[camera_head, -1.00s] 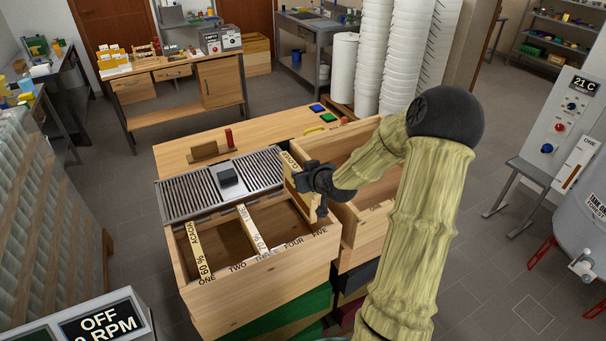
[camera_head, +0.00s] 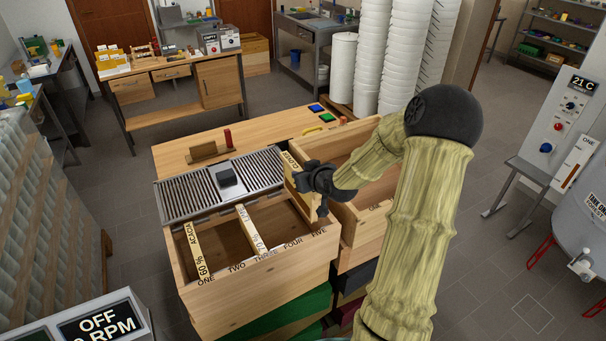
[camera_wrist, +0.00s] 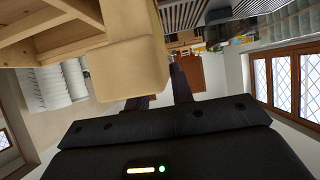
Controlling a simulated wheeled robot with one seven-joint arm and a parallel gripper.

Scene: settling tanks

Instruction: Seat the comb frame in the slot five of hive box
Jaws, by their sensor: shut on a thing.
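The wooden hive box (camera_head: 255,277) stands open in the middle of the head view, with slots marked ONE to FIVE along its front rim. One comb frame (camera_head: 196,247) hangs at slot one and another (camera_head: 251,228) around slot three. My gripper (camera_head: 308,187) is shut on the comb frame (camera_head: 289,168), over the right side of the box near the FIVE mark. Its lettered top bar shows at the far end; my gripper hides the near part. Whether it is inside the slot cannot be told. In the wrist view, the dark fingers (camera_wrist: 160,92) show only partly.
A slatted metal grille (camera_head: 175,199) with a grey block covers the box's back. A second open wooden box (camera_head: 362,225) stands close on the right. A wooden bench top (camera_head: 265,130) with small items lies behind. White bucket stacks (camera_head: 373,60) stand farther back.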

